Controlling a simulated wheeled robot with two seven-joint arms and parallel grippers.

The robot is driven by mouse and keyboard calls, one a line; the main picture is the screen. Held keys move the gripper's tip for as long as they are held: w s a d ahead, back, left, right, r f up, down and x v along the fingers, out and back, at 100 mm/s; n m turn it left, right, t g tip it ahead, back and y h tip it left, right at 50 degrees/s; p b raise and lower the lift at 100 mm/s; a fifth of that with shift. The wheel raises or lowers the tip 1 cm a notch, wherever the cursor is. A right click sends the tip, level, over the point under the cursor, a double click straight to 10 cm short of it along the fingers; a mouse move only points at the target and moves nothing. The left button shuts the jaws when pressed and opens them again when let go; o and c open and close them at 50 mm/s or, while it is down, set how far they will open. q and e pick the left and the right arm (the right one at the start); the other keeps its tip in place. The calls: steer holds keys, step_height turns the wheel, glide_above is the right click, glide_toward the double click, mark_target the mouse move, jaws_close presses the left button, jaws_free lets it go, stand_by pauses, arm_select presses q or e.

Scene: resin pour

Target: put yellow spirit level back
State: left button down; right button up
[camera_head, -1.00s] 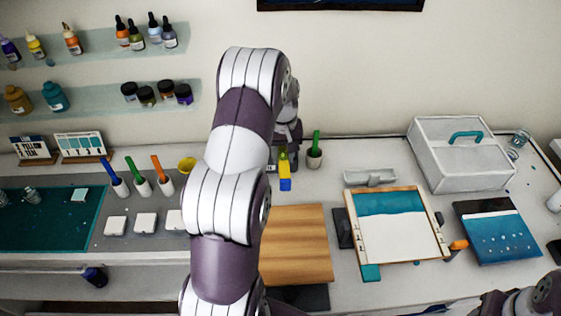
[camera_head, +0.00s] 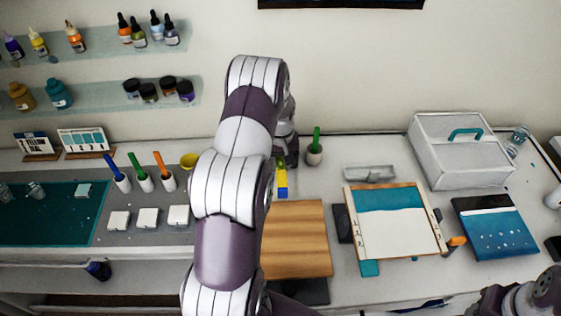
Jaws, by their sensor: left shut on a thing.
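The yellow spirit level (camera_head: 281,183), yellow with a blue part, shows just behind the wooden board (camera_head: 297,240). My left gripper (camera_head: 283,164) is shut on the level, at its far end. My left arm hides part of this area and much of the fingers. I cannot tell whether the level touches the table. My right gripper is not in view; only part of my right arm shows at the bottom right corner.
A pot with a green-handled tool (camera_head: 315,152) stands just right of my left gripper. A grey tray (camera_head: 369,173), a framed panel (camera_head: 394,232) and a white box (camera_head: 459,160) lie further right. A yellow cup (camera_head: 189,161) is to the left.

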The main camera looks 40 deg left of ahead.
arm_select(q)
steer(key=c, duration=0.8)
jaws_free()
steer(key=shift+o, duration=0.2)
